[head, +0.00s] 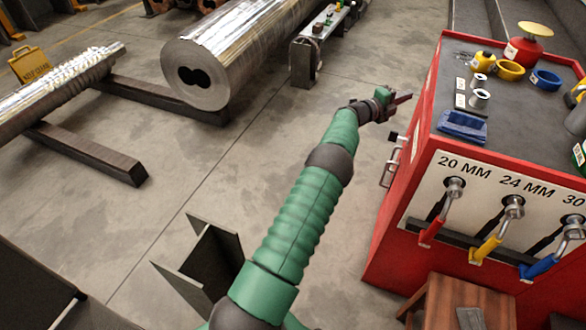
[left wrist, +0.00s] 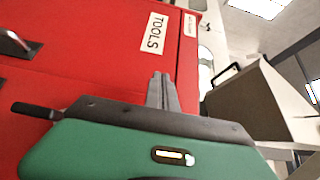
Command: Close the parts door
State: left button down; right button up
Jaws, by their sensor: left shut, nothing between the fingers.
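The red cabinet (head: 380,235) stands at the right in the head view, with handles (head: 391,162) on its left side. In the left wrist view its red front (left wrist: 90,45) carries a TOOLS label (left wrist: 155,33) and a handle (left wrist: 14,42). A second, smaller label (left wrist: 190,25) is too small to read surely. I cannot tell which panel is the parts door or how far it stands open. My left gripper (head: 403,99) is shut and empty beside the cabinet's upper left edge. Its closed fingers (left wrist: 161,82) point along the red front; contact is unclear. My right gripper is not seen.
The cabinet top (head: 500,125) bears tape rolls, spools and a blue cloth. Wrenches (head: 512,208) hang below it. A wooden stool (head: 450,305) stands in front. A large metal barrel (head: 240,50) lies at the back. Open floor (head: 270,140) lies left of the cabinet.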

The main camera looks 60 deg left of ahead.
pick_arm(q)
jog(key=shift+w+d+r, duration=0.1)
jog(key=shift+d, duration=0.15)
jog(key=shift+a, duration=0.1)
jog(key=s+p, duration=0.5)
jog(key=s, duration=1.2)
jog(key=s+d+f+n+g+y, duration=0.25)
jog(key=d+n+g, duration=0.45)
jog(key=d+n, duration=0.7)
jog(key=s+d+f+n+g+h, duration=0.1)
jog(key=s+d+f+n+g, duration=0.2)
jog(key=s+d, duration=0.85)
jog(key=s+d+f+n+g+h, duration=0.1)
jog(key=s+d+f+g+h, duration=0.3)
jog(key=s+d, duration=0.7)
notch_tip(320, 180, up, 30)
jog(key=s+a+g+y+p, duration=0.1)
jog(key=y+p, duration=0.1)
jog(key=p, duration=2.6)
jog(key=shift+a+p, duration=0.15)
jog(key=shift+p, duration=0.2)
